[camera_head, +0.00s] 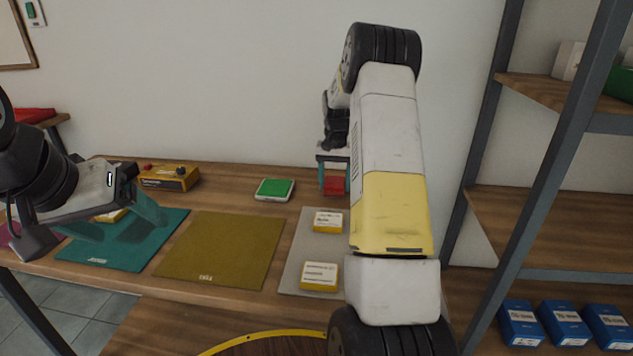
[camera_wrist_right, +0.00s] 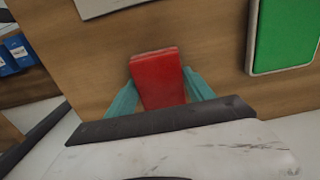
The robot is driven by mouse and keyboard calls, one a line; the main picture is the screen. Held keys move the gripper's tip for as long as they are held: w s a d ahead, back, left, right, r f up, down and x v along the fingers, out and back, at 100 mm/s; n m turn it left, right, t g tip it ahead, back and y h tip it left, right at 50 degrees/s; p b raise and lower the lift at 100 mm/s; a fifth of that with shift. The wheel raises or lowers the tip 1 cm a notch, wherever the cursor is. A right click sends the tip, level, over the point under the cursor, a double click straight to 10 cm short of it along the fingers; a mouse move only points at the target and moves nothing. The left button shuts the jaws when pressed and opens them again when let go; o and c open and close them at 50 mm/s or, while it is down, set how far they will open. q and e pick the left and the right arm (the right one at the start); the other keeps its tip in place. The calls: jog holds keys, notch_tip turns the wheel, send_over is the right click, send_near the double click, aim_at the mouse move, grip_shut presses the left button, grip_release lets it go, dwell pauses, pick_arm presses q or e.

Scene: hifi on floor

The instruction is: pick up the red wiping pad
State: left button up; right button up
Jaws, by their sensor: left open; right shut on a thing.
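The red wiping pad (camera_head: 334,185) is a small red block near the back of the wooden table. It also shows in the right wrist view (camera_wrist_right: 158,78), between two teal fingers. My right gripper (camera_head: 333,176) is shut on it; the white and yellow arm hides part of the area beside it. I cannot tell whether the pad touches the table. My left gripper (camera_head: 137,222) is open over the teal mat (camera_head: 125,252) at the left.
A green pad (camera_head: 275,188) in a white frame lies left of the red pad. An olive mat (camera_head: 222,250) and a grey mat (camera_head: 294,262) with two yellow-and-white boxes (camera_head: 320,276) lie in front. A yellow device (camera_head: 168,178) stands at back left. Metal shelving (camera_head: 560,190) stands at the right.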

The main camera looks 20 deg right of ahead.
aim_at(334, 181)
jog(key=shift+r, duration=0.15)
jog(key=shift+c, duration=0.3)
notch_tip(334, 181, up, 4)
jog(key=shift+f, duration=0.25)
jog(key=s+a, duration=0.2)
jog(key=s, duration=0.2)
jog(key=s+a, duration=0.2)
jog(key=s, duration=0.3)
jog(key=s+a+r, duration=0.1)
jog(key=s+a, duration=0.2)
jog(key=s, duration=0.2)
jog(key=shift+s+r, duration=0.1)
jog(key=shift+s, duration=0.15)
jog(key=o, duration=0.5)
jog(key=c, duration=0.3)
